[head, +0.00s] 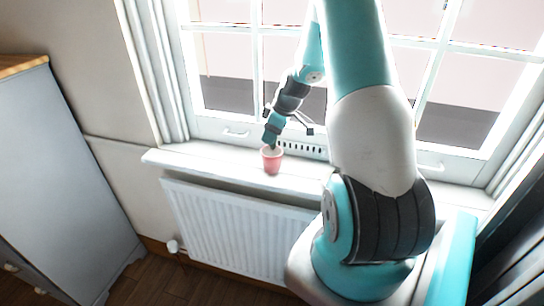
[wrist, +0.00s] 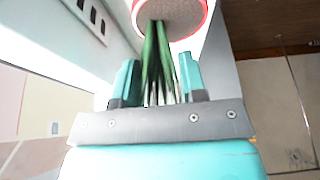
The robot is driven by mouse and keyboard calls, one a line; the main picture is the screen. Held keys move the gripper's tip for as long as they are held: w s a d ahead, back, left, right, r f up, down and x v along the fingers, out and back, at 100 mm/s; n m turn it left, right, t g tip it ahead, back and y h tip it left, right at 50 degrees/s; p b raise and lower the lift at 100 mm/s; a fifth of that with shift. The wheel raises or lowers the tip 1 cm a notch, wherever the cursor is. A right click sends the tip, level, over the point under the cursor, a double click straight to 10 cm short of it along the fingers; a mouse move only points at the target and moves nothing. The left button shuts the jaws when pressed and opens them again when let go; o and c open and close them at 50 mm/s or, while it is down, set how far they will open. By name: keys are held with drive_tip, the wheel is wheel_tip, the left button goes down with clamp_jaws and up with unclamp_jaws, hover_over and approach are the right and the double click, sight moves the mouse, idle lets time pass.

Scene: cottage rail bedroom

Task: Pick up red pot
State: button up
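The red pot (head: 271,161) stands upright on the white window sill, close to its front edge. In the wrist view its red rim (wrist: 206,20) and pale speckled filling show at the top, cut off by the frame edge. Long green leaves (wrist: 152,60) reach from the pot back towards my gripper. My gripper (head: 270,142) is right above the pot, pointing down. In the wrist view the two teal fingers of my gripper (wrist: 157,78) are apart, with the leaves between them. The fingertips are short of the rim, and I see no grip on the pot.
The window (head: 225,75) is close behind the pot. A white radiator (head: 235,228) is below the sill (head: 210,165). A grey cabinet (head: 60,170) with a wooden top stands at the left. The sill left of the pot is clear.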

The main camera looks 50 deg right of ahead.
clamp_jaws()
drive_tip(key=shift+r, duration=0.15)
